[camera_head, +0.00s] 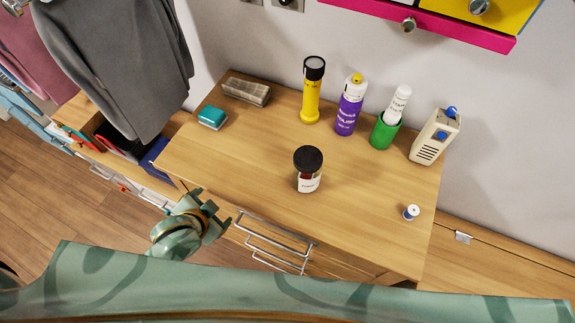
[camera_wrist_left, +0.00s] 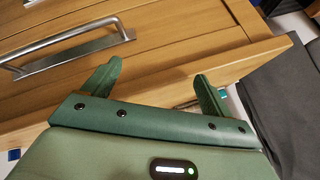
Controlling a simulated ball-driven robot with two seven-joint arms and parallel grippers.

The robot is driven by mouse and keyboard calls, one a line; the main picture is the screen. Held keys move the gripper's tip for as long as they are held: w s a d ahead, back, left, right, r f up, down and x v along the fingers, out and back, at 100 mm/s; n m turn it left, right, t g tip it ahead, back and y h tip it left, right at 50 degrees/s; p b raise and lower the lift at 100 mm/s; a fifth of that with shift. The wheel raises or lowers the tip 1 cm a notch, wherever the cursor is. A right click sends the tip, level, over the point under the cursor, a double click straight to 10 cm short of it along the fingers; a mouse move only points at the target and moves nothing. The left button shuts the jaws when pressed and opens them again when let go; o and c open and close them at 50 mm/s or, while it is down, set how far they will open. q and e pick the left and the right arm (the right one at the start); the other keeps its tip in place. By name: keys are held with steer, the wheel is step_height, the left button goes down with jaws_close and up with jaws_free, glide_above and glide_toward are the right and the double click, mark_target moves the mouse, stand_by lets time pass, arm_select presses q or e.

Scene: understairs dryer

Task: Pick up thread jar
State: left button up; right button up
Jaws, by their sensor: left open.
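The thread jar (camera_head: 308,170), a small jar with a black lid, a pale label and dark red contents, stands upright near the middle of the wooden cabinet top (camera_head: 240,155). My left gripper (camera_head: 217,214) is open and empty, off the cabinet's front left edge, to the left of and nearer than the jar. In the left wrist view the two green fingers (camera_wrist_left: 158,82) are spread apart in front of the cabinet's drawer front, with nothing between them. The jar does not show in the wrist view. My right gripper is not in view.
Behind the jar stand a yellow flashlight (camera_head: 311,92), a purple spray can (camera_head: 350,106), a white bottle in a green holder (camera_head: 385,134) and a beige device (camera_head: 435,137). A small spool (camera_head: 411,212) sits at right. Drawer handles (camera_head: 275,240) stick out in front. The top around the jar is clear.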

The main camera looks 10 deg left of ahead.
mark_target(296, 165)
arm_select(q)
steer(key=w+d+r+h, duration=0.1)
steer(key=d+r, duration=0.1)
steer(key=w+d+r+m+t+h, duration=0.1)
steer(key=d+r+h, duration=0.1)
steer(key=r, duration=0.1)
steer(key=w+d+r+t+h, duration=0.1)
steer(key=d+r+h, duration=0.1)
steer(key=d+r, duration=0.1)
steer(key=shift+w+m, duration=0.35)
steer(key=shift+m, duration=0.05)
steer(key=s+d+r+h, duration=0.3)
steer(key=r+h, duration=0.3)
steer(key=h, duration=0.1)
steer(key=x, duration=1.1)
steer(key=shift+w+d+f+b, duration=0.15)
steer(key=shift+w+d+b, duration=0.1)
steer(key=shift+b, duration=0.15)
steer(key=b+x, duration=0.1)
steer(key=x, duration=0.4)
steer(key=shift+f, duration=0.15)
steer(key=shift+s, duration=0.1)
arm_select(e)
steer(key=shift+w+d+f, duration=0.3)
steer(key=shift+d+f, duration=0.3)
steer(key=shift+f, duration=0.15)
arm_select(q)
steer(key=c, duration=1.5)
steer(key=shift+c, duration=0.9)
